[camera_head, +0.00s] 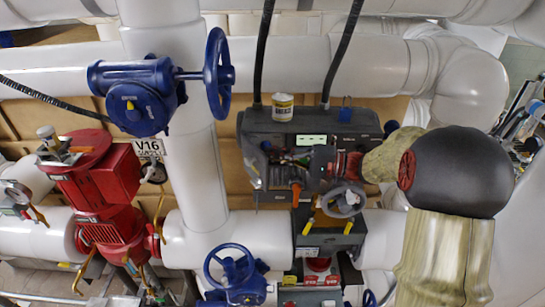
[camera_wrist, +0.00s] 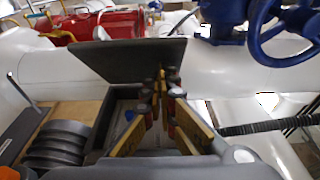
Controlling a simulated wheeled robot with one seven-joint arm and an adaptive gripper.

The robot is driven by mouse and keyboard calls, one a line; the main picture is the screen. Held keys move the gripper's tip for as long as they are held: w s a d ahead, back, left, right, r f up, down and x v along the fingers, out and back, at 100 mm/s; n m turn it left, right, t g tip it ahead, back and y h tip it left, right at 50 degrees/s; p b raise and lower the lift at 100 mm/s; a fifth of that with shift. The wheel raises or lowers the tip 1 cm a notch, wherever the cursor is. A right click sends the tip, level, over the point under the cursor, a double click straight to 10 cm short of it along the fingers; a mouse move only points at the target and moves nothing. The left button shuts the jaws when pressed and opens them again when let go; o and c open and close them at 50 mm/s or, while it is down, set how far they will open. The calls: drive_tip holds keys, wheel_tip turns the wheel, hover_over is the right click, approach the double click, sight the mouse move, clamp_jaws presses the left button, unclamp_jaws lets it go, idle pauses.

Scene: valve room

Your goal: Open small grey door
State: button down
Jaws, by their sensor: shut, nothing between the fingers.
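A flat dark grey panel, which looks like the small grey door (camera_wrist: 122,60), stands tilted beyond my fingers in the wrist view. A dark recess shows below it, so it seems to stand away from its box; how far is unclear. My gripper (camera_wrist: 165,88) is shut and empty, its yellow fingers meeting near the panel's lower right part. I cannot tell whether they touch it. In the head view the grey box (camera_head: 310,122) is on the pipework, and my gripper (camera_head: 280,160) is small and partly mixed with its front, so the door is hard to make out there.
A blue handwheel valve (camera_head: 217,74) is up and left of the box. A red valve unit (camera_head: 108,185) stands at the left. Another blue handwheel (camera_head: 236,270) is below. Black hoses (camera_head: 342,50) rise from the box, and a small can (camera_head: 283,107) sits on top.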

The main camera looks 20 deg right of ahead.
sight(248, 165)
drive_tip(key=shift+f, duration=0.1)
drive_tip(key=shift+t+b, duration=0.3)
drive_tip(key=a+m+t+h+b, duration=0.1)
drive_tip(key=b, duration=0.1)
drive_tip(key=s+a+m+t+h+b, duration=0.1)
drive_tip(key=b, duration=0.1)
drive_tip(key=shift+s+f+b, duration=0.15)
drive_tip(key=shift+f+b, duration=0.05)
drive_tip(key=shift+b, duration=0.15)
drive_tip(key=a+m+t+h+b, duration=0.1)
drive_tip(key=b, duration=0.3)
drive_tip(key=s+a+m+t+h+b, duration=0.1)
drive_tip(key=m+t+h+b, duration=0.1)
drive_tip(key=b, duration=0.1)
drive_tip(key=shift+a+b, duration=0.2)
drive_tip(key=shift+b, duration=0.2)
drive_tip(key=a+h+b, duration=0.1)
drive_tip(key=b, duration=0.1)
drive_tip(key=shift+m+t+b, duration=0.3)
drive_tip(key=shift+b, duration=0.05)
drive_tip(key=shift+a+b, duration=0.3)
drive_tip(key=shift+b, duration=0.7)
drive_tip(key=shift+a+r+b, duration=0.2)
drive_tip(key=shift+a+b, duration=0.45)
drive_tip(key=shift+b, duration=0.6)
drive_tip(key=shift+a+r, duration=0.1)
drive_tip(key=shift+b, duration=0.3)
